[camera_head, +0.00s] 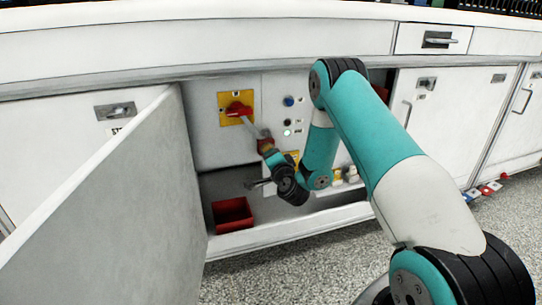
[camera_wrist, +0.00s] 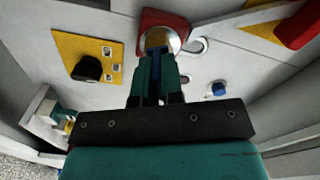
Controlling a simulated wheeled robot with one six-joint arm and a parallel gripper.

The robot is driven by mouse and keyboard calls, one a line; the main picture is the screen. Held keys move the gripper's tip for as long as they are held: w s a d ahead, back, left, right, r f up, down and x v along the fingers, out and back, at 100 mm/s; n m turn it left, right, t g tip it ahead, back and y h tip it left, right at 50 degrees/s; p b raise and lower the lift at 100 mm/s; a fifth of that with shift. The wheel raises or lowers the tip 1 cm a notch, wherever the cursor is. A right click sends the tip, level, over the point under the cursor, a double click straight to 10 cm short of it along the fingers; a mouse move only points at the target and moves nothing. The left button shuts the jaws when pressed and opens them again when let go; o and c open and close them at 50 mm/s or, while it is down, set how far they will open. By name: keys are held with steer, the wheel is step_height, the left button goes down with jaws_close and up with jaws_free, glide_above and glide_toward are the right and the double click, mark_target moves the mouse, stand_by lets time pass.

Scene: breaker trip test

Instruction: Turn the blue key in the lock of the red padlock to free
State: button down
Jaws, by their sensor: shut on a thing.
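The red padlock (camera_head: 265,145) hangs below the red switch handle (camera_head: 240,109) on its yellow plate, inside the open cabinet. In the wrist view the padlock (camera_wrist: 150,17) is at the top centre, with a round metallic lock face turned toward my gripper and its shackle to the right. My gripper (camera_wrist: 157,58) is shut on the blue key (camera_wrist: 155,72), a narrow blue strip between the teal fingers. The fingertips are right at the lock face. They hide the key's tip, so I cannot tell how deep it sits. In the head view my gripper (camera_head: 270,156) meets the padlock from below.
A grey open door (camera_head: 110,220) stands at the left. A red bin (camera_head: 232,214) sits on the cabinet floor. A black knob (camera_wrist: 86,69) on a yellow plate is near my gripper.

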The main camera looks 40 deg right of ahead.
steer(key=shift+m, duration=0.6)
steer(key=m, duration=0.3)
steer(key=shift+m, duration=0.4)
steer(key=c, duration=1.2)
jaws_free()
steer(key=shift+o, duration=0.2)
